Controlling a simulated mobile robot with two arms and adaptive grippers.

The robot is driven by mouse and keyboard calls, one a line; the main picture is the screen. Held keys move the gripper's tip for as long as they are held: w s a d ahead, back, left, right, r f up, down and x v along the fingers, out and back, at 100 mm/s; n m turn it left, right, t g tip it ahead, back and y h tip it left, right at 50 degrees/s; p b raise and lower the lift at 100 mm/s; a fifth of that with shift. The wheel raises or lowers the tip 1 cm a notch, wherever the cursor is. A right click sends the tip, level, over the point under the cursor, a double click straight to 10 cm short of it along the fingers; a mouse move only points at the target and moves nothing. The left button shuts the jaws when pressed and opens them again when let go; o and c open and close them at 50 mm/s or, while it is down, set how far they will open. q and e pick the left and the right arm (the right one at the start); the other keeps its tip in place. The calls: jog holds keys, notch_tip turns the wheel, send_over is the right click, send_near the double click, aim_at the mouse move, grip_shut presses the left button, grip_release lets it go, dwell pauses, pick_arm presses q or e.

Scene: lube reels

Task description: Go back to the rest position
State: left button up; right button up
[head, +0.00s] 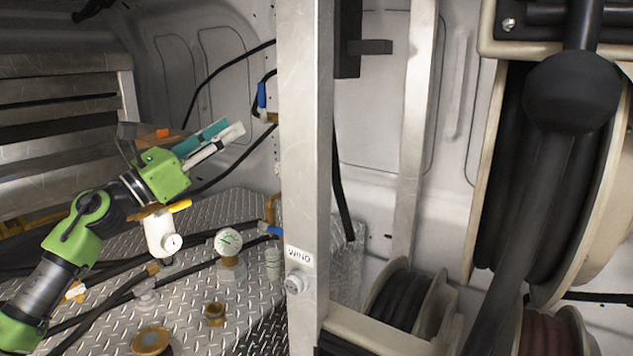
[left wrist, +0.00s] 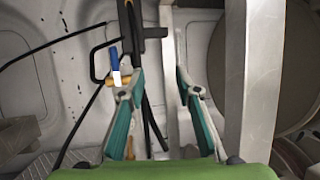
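My left gripper (head: 222,137) has teal and pale fingers on a green body. It is raised above the tread-plate deck, left of the metal post. In the left wrist view my left gripper (left wrist: 158,88) has its two fingers spread apart, with nothing held between them. Beyond the fingers are a black hose and the blue-handled valve (left wrist: 116,66), which overlaps the left fingertip in the picture; I cannot tell the gap. The blue-handled valve (head: 262,97) is on the post's left side in the head view. My right gripper is not in view.
The metal post (head: 304,150) has a WIND button (head: 297,282). A pressure gauge (head: 228,241), a yellow-handled valve (head: 178,206) and several hoses stand on the tread-plate deck (head: 198,285) below my arm. A large hose reel (head: 480,190) with a black ball stopper (head: 572,92) is at right.

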pick_arm(q)
jog(key=s+a+f+n+y, duration=0.1)
jog(key=s+f+n+y, duration=0.3)
jog(key=f+n, duration=0.75)
jog(key=s+a+f+n+t+y, duration=0.1)
jog(key=s+a+f+n+y, duration=0.1)
jog(key=f+n+y, duration=0.7)
jog(key=s+a+f+n+y, duration=0.1)
jog(key=s+f+n+y, duration=0.2)
jog(key=f+n, duration=1)
jog(key=s+f+n+g+y, duration=0.1)
jog(key=s+f+n+g, duration=0.55)
jog(key=s+f, duration=1.1)
jog(key=s+d+f+n+g+h, duration=0.1)
jog(key=s+f+n+g, duration=0.2)
jog(key=s, duration=0.6)
jog(key=s+d+f+g, duration=0.1)
jog(key=s+f+g, duration=0.3)
jog(key=s, duration=0.5)
notch_tip(320, 180, down, 26)
jog(key=s+r+g, duration=0.1)
jog(key=s, duration=0.1)
jog(key=s+a+f+g, duration=0.1)
jog(key=s+a+f, duration=0.2)
jog(key=s+f, duration=1.4)
jog(key=shift+s+f, duration=0.3)
jog(key=shift+f, duration=0.05)
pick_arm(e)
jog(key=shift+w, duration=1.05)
